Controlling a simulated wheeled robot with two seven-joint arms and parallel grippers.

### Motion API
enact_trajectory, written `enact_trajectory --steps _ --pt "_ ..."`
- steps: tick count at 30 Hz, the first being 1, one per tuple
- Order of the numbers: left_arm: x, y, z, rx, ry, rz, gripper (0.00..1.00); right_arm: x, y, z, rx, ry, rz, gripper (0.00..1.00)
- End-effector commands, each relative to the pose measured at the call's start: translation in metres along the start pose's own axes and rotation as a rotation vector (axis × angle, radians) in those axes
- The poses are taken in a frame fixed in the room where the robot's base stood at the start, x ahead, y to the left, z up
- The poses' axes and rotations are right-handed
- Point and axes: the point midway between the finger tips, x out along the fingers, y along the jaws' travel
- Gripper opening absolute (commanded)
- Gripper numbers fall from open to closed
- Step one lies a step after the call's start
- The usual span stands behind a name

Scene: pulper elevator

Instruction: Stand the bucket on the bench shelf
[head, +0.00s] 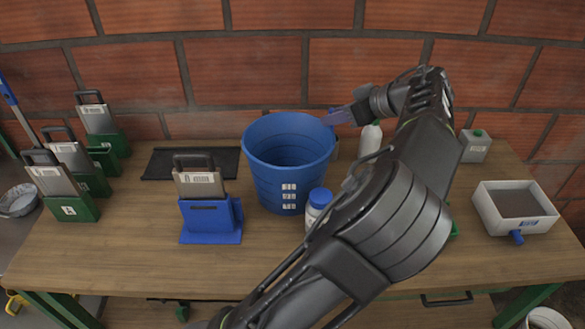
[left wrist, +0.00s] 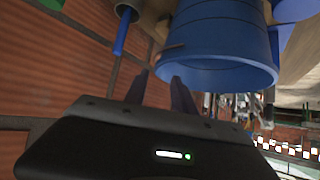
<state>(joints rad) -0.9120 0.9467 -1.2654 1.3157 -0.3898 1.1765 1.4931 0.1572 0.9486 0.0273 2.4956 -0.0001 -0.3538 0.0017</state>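The blue bucket (head: 262,172) stands upright and empty-looking on the wooden bench top (head: 130,255), with white labels on its front. My left arm crosses over the bench from the bottom, and my left gripper (head: 338,117) is at the right side of the bucket's rim. In the left wrist view the bucket (left wrist: 215,50) appears upside down. The left gripper's two fingers (left wrist: 162,88) are apart there, with the rim's edge close to or between the tips; contact cannot be told. My right gripper is not in view.
A blue stand with a grey plate (head: 210,215) is left of the bucket. A blue-capped bottle (head: 318,205) and a white bottle (head: 371,140) stand close by on the right. Green stands (head: 72,208) are at the left, a grey tray (head: 515,210) at the right. A brick wall is behind.

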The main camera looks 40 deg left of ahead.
Motion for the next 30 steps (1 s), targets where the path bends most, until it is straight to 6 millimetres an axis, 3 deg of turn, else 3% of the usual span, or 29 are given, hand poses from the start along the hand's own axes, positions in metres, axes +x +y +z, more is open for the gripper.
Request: enact_trajectory --steps 10,22,30 --pt "0.024 -0.001 -0.001 0.001 0.000 -0.002 0.31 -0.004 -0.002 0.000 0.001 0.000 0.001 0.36" --pt "0.031 0.000 -0.001 0.000 0.000 -0.001 0.31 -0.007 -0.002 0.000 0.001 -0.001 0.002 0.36" --pt "0.068 -0.002 -0.001 0.001 0.000 -0.004 0.31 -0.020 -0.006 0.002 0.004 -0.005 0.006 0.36"
